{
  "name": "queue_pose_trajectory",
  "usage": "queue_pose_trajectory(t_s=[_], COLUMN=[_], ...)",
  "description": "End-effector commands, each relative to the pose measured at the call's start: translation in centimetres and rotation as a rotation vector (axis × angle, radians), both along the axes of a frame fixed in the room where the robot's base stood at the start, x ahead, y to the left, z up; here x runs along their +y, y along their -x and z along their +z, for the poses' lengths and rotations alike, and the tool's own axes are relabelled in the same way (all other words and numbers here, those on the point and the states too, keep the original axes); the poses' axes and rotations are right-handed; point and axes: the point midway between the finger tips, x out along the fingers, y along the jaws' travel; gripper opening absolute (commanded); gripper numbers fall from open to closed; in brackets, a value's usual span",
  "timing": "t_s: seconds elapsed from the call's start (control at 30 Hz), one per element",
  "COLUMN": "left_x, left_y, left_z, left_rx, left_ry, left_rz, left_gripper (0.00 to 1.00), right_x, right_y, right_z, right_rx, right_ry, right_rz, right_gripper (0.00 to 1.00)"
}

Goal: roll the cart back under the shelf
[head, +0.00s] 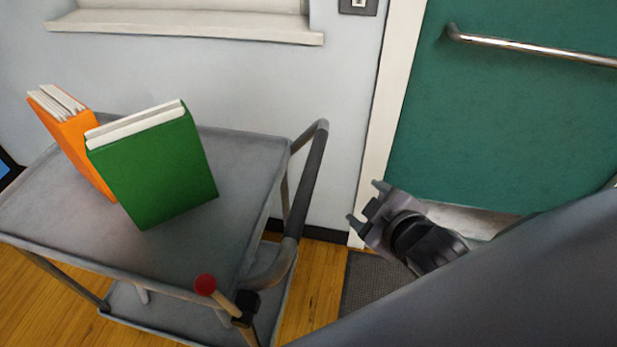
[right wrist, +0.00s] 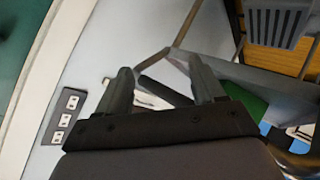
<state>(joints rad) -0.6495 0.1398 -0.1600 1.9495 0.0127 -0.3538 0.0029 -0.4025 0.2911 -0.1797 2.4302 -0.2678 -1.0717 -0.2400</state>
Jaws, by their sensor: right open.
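The grey two-tier cart (head: 245,150) stands at the left in the head view. Its dark push handle (head: 305,185) rises along its right end, and it also shows in the right wrist view (right wrist: 164,91) between and beyond the fingers. My right gripper (head: 365,202) is open and empty, to the right of the handle and apart from it, its fingers pointing left. It also shows in the right wrist view (right wrist: 160,70). A pale ledge (head: 185,27) juts from the wall behind the cart; I cannot tell if it is the shelf. My left gripper is out of view.
A green book (head: 155,170) and an orange book (head: 72,135) stand tilted on the cart's top. A red-knobbed stick (head: 205,285) rises at its near right corner. A green door (head: 530,120) with a metal bar is at right. A dark mat (head: 370,280) lies before it.

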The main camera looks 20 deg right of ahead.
Motion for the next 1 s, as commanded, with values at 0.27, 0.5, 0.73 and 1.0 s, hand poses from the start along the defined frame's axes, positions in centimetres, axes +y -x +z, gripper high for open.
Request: queue_pose_trajectory(t_s=[0.27, 0.5, 0.73, 1.0], left_x=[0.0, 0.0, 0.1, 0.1], left_y=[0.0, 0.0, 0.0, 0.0], left_z=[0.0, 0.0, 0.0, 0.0], left_rx=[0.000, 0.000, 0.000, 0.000], left_ry=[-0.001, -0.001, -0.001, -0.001], left_rz=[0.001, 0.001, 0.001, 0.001], left_gripper=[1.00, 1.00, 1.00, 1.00], right_x=[2.3, 9.0, 15.0, 15.0], right_y=[-5.9, -3.8, 0.5, 2.5], right_z=[16.0, 25.1, 25.7, 18.7], right_rx=[-0.640, -1.157, -1.577, 1.397], right_ry=[0.654, 1.328, 2.028, -2.089], right_rz=[0.310, 0.556, 0.778, -0.823], right_gripper=[0.68, 0.68, 0.68, 0.68])
